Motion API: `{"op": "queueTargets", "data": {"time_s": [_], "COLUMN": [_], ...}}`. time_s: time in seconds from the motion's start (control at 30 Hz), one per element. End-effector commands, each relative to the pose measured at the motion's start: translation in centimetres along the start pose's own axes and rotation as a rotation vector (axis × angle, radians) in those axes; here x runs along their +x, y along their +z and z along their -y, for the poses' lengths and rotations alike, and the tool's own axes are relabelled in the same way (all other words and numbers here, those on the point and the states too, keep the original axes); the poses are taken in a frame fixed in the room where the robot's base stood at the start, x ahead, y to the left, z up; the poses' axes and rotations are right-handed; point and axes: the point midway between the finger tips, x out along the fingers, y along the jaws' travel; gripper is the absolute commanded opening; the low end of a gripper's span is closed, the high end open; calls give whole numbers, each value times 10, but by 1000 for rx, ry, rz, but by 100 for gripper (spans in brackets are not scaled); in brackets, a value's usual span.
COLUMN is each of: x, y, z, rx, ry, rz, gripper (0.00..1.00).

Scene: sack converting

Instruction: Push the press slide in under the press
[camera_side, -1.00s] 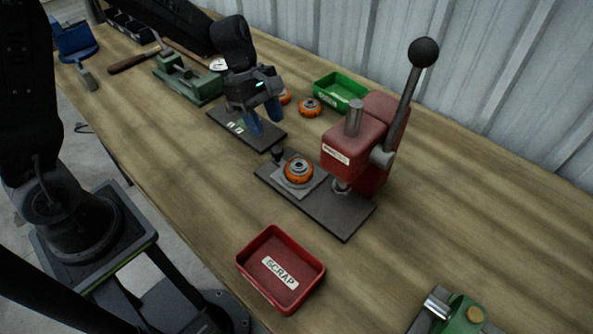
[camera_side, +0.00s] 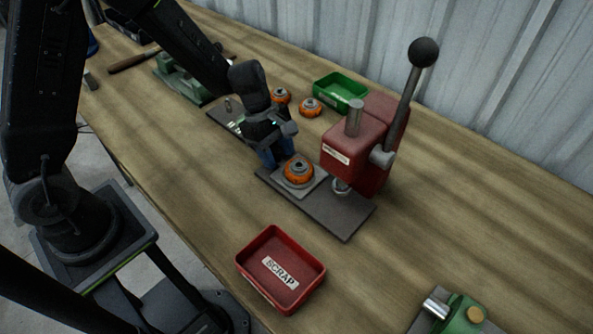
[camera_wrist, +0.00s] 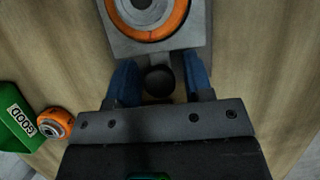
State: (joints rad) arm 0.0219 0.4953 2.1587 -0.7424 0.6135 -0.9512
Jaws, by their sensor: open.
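The press slide (camera_side: 318,186) is a small grey plate on the dark press base (camera_side: 343,220), out to the left of the red press (camera_side: 352,145). An orange ring-shaped part (camera_side: 298,171) with a grey centre sits on the slide. My gripper (camera_side: 277,158) is low at the slide's outer end. In the wrist view, its blue fingers stand open on either side of the slide's round black knob (camera_wrist: 159,80), with gaps visible beside it. The slide plate (camera_wrist: 203,22) lies just beyond the fingers. My gripper hides the knob in the side view.
A red SCRAP tray (camera_side: 258,257) stands in front of the press. A green tray (camera_side: 340,92) and two orange parts (camera_side: 311,107) lie behind my gripper. The press lever (camera_side: 405,100) rises at the right. Bare table lies right of the press.

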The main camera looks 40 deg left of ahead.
Motion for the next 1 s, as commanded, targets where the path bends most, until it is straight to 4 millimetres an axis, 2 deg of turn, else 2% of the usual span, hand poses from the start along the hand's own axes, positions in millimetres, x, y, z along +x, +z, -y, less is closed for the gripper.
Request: {"op": "queueTargets", "data": {"time_s": [0.07,0.43,0.67,1.0], "x": [0,0,1,8], "y": [0,0,3,21], "z": [0,0,0,0], "rx": [0,0,2,2], "ry": [0,0,0,0], "rz": [0,0,0,1], "gripper": [44,8,7,7]}}
